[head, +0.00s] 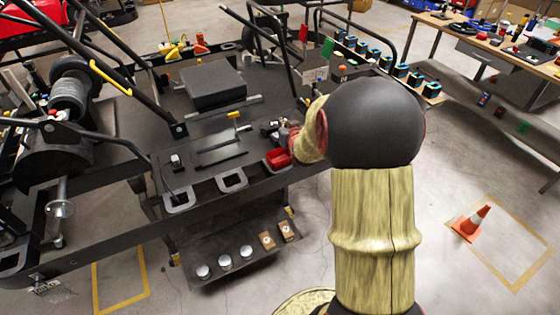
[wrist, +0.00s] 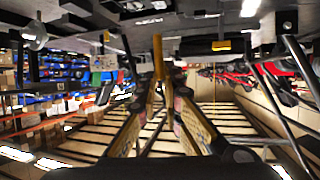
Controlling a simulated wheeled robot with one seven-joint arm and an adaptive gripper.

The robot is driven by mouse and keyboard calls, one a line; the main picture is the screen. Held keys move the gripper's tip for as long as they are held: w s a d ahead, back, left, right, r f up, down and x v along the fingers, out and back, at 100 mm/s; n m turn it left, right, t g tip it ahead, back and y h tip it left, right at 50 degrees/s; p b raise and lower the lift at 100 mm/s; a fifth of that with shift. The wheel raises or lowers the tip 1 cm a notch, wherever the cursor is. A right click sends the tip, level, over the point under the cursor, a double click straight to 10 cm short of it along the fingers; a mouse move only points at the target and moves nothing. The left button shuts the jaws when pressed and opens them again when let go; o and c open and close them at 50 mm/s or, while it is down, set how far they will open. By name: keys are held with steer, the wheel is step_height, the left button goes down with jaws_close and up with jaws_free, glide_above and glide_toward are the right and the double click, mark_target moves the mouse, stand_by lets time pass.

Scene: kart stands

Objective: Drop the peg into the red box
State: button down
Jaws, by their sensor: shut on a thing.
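A small red box (head: 278,158) sits on the black kart stand in the head view, just left of my arm's end. My gripper shows in the wrist view (wrist: 161,92), with its two fingers closing in towards each other. A thin yellow upright piece (wrist: 158,58), which looks like the peg, stands between the fingertips, and the gripper is shut on it. In the head view my arm's wrist hides most of the gripper and the peg. The exact height of the peg over the box cannot be told.
The stand carries a dark block (head: 212,84) and a yellow-handled tool (head: 234,115). A lower shelf (head: 240,262) holds several small round and square parts. Dark frame tubes rise at left and behind.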

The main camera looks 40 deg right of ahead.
step_height(320, 180, down, 6)
steer(key=b, duration=0.3)
stand_by(0.3)
steer(key=c, duration=1.9)
jaws_free()
steer(key=v, duration=1.2)
steer(key=shift+r, duration=0.1)
